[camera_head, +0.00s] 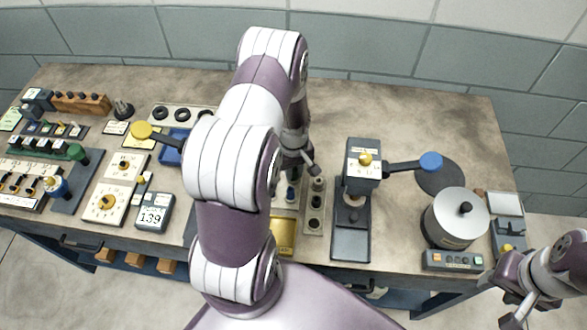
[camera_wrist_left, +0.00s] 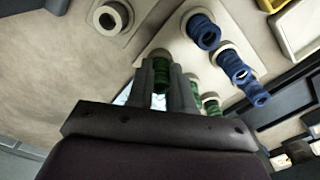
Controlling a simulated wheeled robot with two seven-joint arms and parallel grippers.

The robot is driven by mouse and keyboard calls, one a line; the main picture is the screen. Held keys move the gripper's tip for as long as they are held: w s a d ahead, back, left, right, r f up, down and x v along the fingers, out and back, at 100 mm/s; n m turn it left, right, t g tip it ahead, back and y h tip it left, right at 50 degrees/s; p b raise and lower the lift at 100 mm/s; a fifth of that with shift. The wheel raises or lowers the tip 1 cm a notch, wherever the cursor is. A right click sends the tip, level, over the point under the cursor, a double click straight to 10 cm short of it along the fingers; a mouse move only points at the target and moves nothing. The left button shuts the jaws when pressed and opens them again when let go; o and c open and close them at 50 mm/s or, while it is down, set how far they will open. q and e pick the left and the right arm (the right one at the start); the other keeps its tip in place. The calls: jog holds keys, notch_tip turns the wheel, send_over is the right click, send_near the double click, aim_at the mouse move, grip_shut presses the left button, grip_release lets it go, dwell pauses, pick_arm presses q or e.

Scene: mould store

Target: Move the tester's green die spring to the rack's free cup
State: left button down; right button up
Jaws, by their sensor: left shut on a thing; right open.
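My left gripper (camera_head: 303,165) is over the middle of the bench, largely behind its own arm in the head view. In the left wrist view its fingers (camera_wrist_left: 168,82) are shut on a green die spring (camera_wrist_left: 160,74). I cannot tell whether that spring is clear of what lies beneath. The pale rack (camera_wrist_left: 167,40) beside it holds blue springs (camera_wrist_left: 203,32) and other green springs (camera_wrist_left: 211,105). An empty ring-shaped cup (camera_wrist_left: 110,18) sits on a separate pale plate at the upper left. My right gripper (camera_head: 513,308) is open and empty at the lower right.
A press-like device (camera_head: 362,172) with a blue-ended lever stands right of the rack. A yellow tray (camera_head: 283,236) lies in front. A metal pot (camera_head: 456,220) stands at the right. Gauges and a display (camera_head: 153,212) crowd the left. The back right bench is clear.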

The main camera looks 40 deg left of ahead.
pick_arm(q)
jog(key=shift+f, duration=0.1)
jog(key=c, duration=0.5)
grip_release()
notch_tip(320, 180, up, 8)
jog(key=p, duration=0.6)
jog(key=shift+f, duration=0.2)
jog(key=shift+s+f, duration=0.1)
dwell(0.6)
